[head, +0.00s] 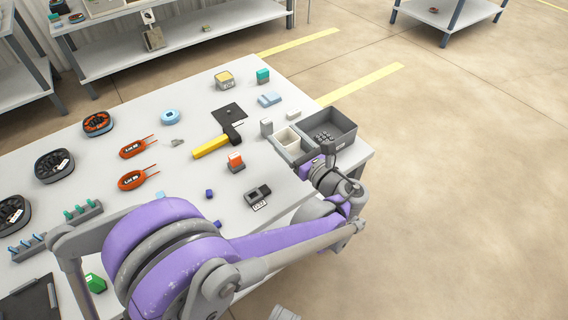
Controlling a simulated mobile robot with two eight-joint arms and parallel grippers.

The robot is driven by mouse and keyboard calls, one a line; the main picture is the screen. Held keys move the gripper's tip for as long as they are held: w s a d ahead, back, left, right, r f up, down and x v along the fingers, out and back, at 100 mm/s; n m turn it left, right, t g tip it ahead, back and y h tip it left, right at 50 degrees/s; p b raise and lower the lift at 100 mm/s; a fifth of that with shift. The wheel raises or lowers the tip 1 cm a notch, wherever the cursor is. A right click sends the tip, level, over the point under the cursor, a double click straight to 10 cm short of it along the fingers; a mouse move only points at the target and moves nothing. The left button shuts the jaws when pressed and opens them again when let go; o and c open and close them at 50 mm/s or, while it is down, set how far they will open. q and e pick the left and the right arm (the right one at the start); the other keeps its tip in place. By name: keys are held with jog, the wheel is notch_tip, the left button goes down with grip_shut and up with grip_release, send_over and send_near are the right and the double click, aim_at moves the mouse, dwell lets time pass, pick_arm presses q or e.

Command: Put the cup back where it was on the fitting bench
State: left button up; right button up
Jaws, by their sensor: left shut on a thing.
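The cup (286,135) is a small pale, square, open-topped container near the right end of the fitting bench (110,212). My left gripper (296,151) is at the near right side of the cup and is shut on it. The fingertips are small and partly hidden, so their exact hold does not show clearly. I cannot tell whether the cup rests on the bench or is just above it. My right gripper is not in view.
A dark grey bin (346,127) with dark pieces stands right beside the cup. Bare bench top shows left of the device.

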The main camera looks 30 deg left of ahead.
aim_at(293, 152)
pick_arm(q)
notch_tip(293, 152, down, 3)
jog(key=shift+w+b, duration=0.1)
jog(key=shift+b, duration=0.2)
jog(key=shift+f+b, duration=0.65)
jog(key=shift+f, duration=1.3)
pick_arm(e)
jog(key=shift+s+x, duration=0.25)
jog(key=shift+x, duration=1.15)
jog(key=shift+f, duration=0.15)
pick_arm(q)
jog(key=shift+f, duration=0.2)
jog(key=o, duration=1.4)
jog(key=shift+c, duration=0.2)
jog(key=shift+r, duration=0.15)
jog(key=shift+d+r, duration=0.1)
jog(key=shift+d, duration=0.1)
jog(key=p+v, duration=0.1)
jog(key=v, duration=1)
jog(key=shift+s+d, duration=0.25)
jog(key=shift+d, duration=0.05)
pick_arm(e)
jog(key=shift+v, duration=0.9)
